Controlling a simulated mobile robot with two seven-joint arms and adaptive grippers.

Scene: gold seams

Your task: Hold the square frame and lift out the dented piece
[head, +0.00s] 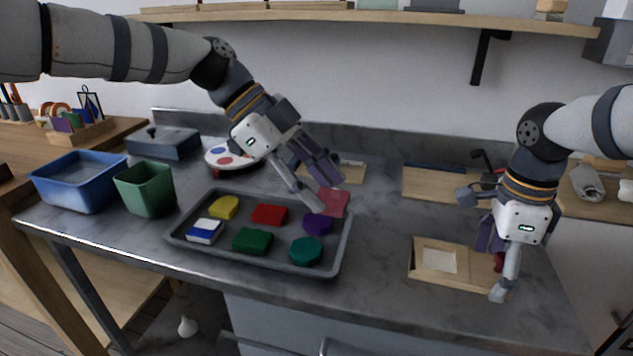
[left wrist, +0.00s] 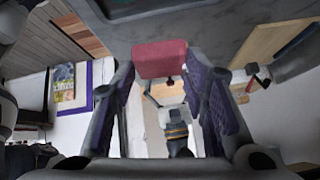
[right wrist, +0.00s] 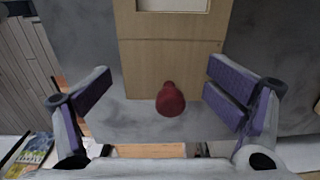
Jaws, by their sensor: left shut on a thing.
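The wooden square frame (head: 480,276) lies on the counter at the right, with a pale square area (head: 439,261) in it. A red knob (right wrist: 170,100) is at its near edge in the right wrist view. My right gripper (head: 499,262) is open, its fingers spread on either side of the knob and apart from it. My left gripper (head: 324,191) is shut on a pinkish-red block (head: 335,203), above the far right corner of the grey tray. The block also shows between the fingertips in the left wrist view (left wrist: 160,58). I cannot see a dent on it.
The grey tray (head: 177,238) holds several coloured pieces. A blue bin (head: 75,190) and a green bin (head: 146,195) stand at the left. A round palette (head: 222,158) and another wooden board (head: 430,185) lie behind. The counter between tray and frame is clear.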

